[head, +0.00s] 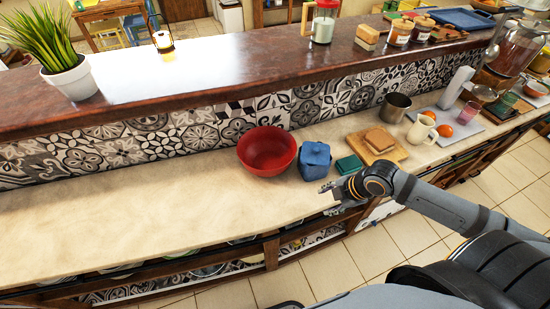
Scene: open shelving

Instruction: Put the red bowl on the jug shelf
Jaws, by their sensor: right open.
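The red bowl (267,160) stands upright on the pale lower counter (150,215), close to the tiled back wall. My right gripper (328,197) is open and empty at the counter's front edge, to the right of the bowl and apart from it. A white jug (421,131) stands farther right on the same counter. Open shelves (272,252) run below the counter front; their contents are mostly hidden, and I cannot tell which shelf is the jug shelf. My left gripper is not in view.
A blue lidded container (315,160) stands just right of the bowl, with a green box (349,165) and a wooden board (392,151) beyond it. A metal pot (396,107) stands behind. A raised dark ledge (215,85) runs along the back. The counter's left part is clear.

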